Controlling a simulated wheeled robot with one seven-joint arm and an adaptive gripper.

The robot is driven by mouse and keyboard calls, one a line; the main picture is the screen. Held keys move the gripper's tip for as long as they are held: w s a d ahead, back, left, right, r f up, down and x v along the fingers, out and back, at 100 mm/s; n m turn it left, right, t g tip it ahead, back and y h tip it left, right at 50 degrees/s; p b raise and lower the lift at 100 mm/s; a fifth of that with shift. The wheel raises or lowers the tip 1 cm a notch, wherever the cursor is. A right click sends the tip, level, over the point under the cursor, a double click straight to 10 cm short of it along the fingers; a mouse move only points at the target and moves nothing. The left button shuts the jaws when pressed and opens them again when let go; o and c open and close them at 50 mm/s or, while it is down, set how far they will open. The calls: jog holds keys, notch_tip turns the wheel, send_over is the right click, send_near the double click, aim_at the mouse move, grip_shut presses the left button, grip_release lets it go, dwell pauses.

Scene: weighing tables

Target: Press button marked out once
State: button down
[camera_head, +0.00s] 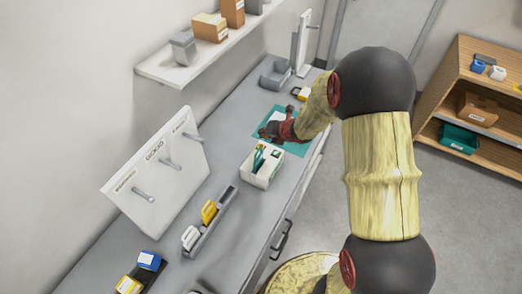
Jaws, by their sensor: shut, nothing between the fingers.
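My gripper (267,132) is at the end of my arm, low over a teal mat (297,147) on the grey counter. It is shut and holds nothing. A white thing (277,116) lies on the mat beside my gripper and is partly hidden by it. I cannot make out a button marked out. A small yellow and black thing (300,93) sits behind the mat, close to my arm; its details are too small to read.
A white box (262,171) with green things in it stands in front of the mat. A grey rack (205,228) holds yellow and white tools. A white pegboard (160,180) leans at the left. A grey tray (275,77) is at the back. Wooden shelves (480,145) stand at the right.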

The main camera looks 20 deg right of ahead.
jog(key=shift+f+b, duration=1.55)
jog(key=shift+f, duration=0.6)
jog(key=shift+f+b, duration=0.4)
jog(key=shift+f+b, duration=0.35)
jog(key=shift+b, duration=0.05)
jog(key=shift+r, duration=0.1)
dwell(0.5)
jog(key=shift+r+p, duration=0.65)
jog(key=shift+r, duration=0.05)
notch_tip(320, 180, up, 5)
jog(key=p, duration=0.4)
jog(key=shift+r, duration=0.1)
